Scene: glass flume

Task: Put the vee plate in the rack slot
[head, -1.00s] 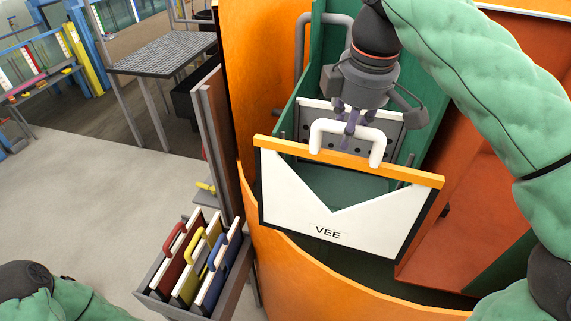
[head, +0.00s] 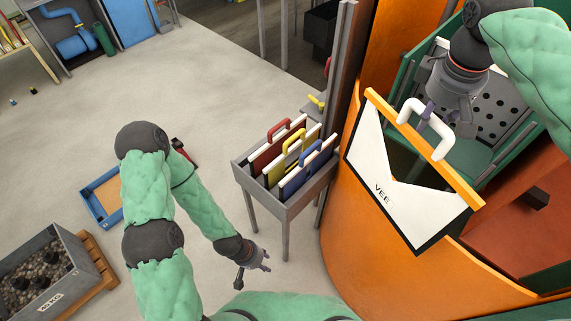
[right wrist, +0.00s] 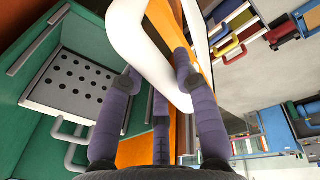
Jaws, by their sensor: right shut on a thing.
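The vee plate (head: 420,215) is white with a V-shaped cutout, an orange top bar, a white handle and the label VEE. My right gripper (head: 432,112) is shut on its handle and holds it tilted in front of the orange curved wall. In the right wrist view the white handle (right wrist: 140,28) passes between the fingers (right wrist: 160,95). The grey rack (head: 256,191) stands left of the plate, apart from it, with red-, yellow- and blue-handled plates upright in it. Whether a slot is free is hard to tell. My left gripper (head: 262,257) hangs low, empty and apparently open.
A brown-grey post (head: 340,75) rises behind the rack, beside the orange wall (head: 370,245). A green-walled channel with a perforated grey plate (head: 490,105) lies behind the vee plate. A blue tray (head: 93,208) and a grey bin of stones (head: 75,255) are on the floor at left.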

